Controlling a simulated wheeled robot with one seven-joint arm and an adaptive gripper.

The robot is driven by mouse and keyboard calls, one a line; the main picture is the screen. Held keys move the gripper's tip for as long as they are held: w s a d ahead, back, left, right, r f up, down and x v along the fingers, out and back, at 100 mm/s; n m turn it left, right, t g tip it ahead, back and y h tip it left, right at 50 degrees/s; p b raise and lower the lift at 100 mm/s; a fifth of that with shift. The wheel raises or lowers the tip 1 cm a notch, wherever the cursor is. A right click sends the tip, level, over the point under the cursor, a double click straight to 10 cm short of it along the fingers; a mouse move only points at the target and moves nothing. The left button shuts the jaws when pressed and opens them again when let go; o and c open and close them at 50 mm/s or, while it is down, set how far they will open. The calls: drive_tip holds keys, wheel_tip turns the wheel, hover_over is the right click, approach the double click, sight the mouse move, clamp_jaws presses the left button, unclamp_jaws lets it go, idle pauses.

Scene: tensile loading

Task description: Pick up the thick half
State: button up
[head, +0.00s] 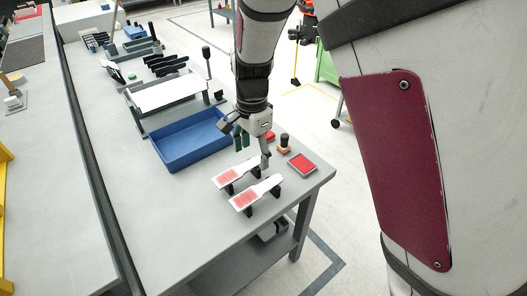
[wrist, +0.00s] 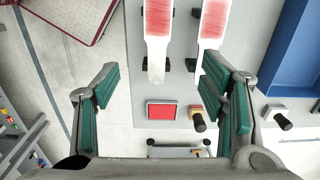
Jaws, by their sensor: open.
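Two white flat pieces with red printed patches lie side by side on small black supports near the table's front corner. One piece (head: 236,173) is farther back and the other piece (head: 255,192) is nearer the front edge. In the wrist view they show as a left piece (wrist: 158,40) and a right piece (wrist: 212,28), their white narrow ends pointing toward my gripper. I cannot tell which is the thick half. My gripper (wrist: 160,78) is open and empty, its green-padded fingers wide apart. In the head view, my gripper (head: 252,150) hangs over the table close to the pieces.
A red pad (head: 302,164) and a dark-topped stamp (head: 284,144) stand to the right of the pieces. A blue tray (head: 160,153) lies behind them, with a rack holding a white panel (head: 165,93) beyond. The grey table's front-left surface is clear.

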drive_tip(key=f, duration=0.2)
hover_over(256, 192)
wheel_tip(256, 192, down, 8)
drive_tip(key=shift+s+a+r, duration=0.1)
drive_tip(key=shift+a, duration=0.05)
drive_tip(key=shift+d+f+p, duration=0.2)
drive_tip(key=shift+f+p, duration=0.25)
drive_tip(key=shift+f, duration=2.2)
drive_tip(key=shift+c, duration=0.2)
drive_tip(key=c, duration=1.3)
